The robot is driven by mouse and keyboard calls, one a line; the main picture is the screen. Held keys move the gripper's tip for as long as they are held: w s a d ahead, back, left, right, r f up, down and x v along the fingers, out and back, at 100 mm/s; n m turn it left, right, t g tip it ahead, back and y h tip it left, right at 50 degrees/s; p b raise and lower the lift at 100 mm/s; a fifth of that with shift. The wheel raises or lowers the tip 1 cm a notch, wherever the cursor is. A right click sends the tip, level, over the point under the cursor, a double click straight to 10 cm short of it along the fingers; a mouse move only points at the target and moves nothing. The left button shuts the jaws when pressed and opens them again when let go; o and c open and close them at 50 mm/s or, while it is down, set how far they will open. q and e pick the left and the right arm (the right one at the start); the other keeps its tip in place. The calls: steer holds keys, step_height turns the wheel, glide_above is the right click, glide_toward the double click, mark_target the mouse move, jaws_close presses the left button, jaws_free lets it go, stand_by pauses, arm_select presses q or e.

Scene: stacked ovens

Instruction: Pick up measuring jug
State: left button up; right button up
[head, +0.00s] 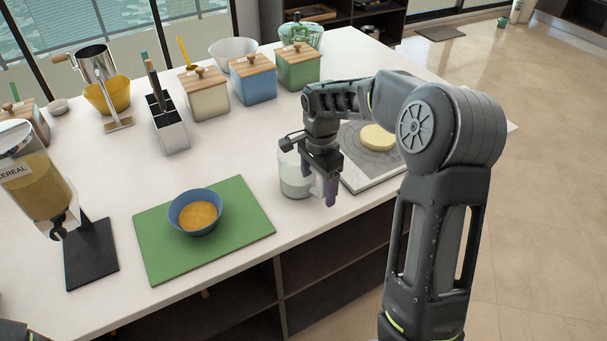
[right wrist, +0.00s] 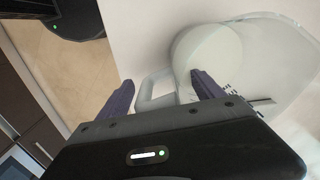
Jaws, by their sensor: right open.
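The measuring jug (head: 293,178) is a clear, whitish vessel standing upright on the white counter near its front edge. In the right wrist view its body (right wrist: 212,48) fills the upper right and its handle (right wrist: 150,97) points toward the jaws. My right gripper (head: 324,192) is open at the jug's right side, partly covering it in the head view. In the right wrist view the two purple fingers (right wrist: 163,84) are apart, with the handle between them in the picture; contact cannot be told. My left gripper is not visible.
A green board (head: 155,245) with a blue bowl (head: 178,222) lies left of the jug. Canisters (head: 253,82) stand behind. The counter's front edge is close.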

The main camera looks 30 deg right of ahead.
steer(key=shift+c, duration=0.5)
jaws_close()
stand_by(0.8)
steer(key=shift+r, duration=0.1)
